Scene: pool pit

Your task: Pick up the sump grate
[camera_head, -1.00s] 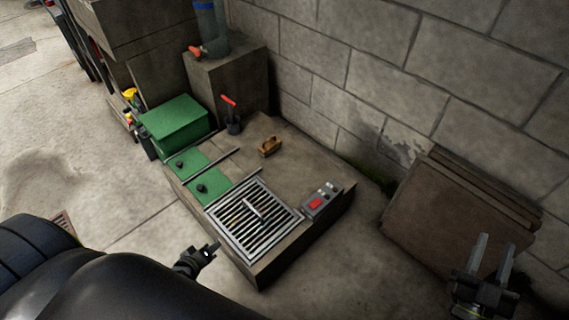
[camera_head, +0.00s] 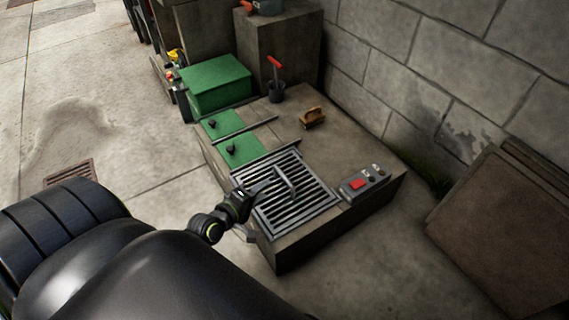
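The sump grate (camera_head: 306,208) is a square metal grille with dark slots, lying flat on top of the low concrete block. Its raised bar handle (camera_head: 286,181) stands near its middle. My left gripper (camera_head: 253,211) is at the left edge of the grate, short of the handle. Its fingers look spread apart with nothing between them, one over the grate's edge and one lower beside the block. My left arm hides part of the floor in front. My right gripper is out of view.
A control box with a red button (camera_head: 358,184) sits right of the grate. Green plates (camera_head: 240,150), a wooden-handled brush (camera_head: 312,117) and a red-handled tool (camera_head: 275,88) are behind it. A green box (camera_head: 216,84) stands back left. Brown boards (camera_head: 500,230) lean at the right wall.

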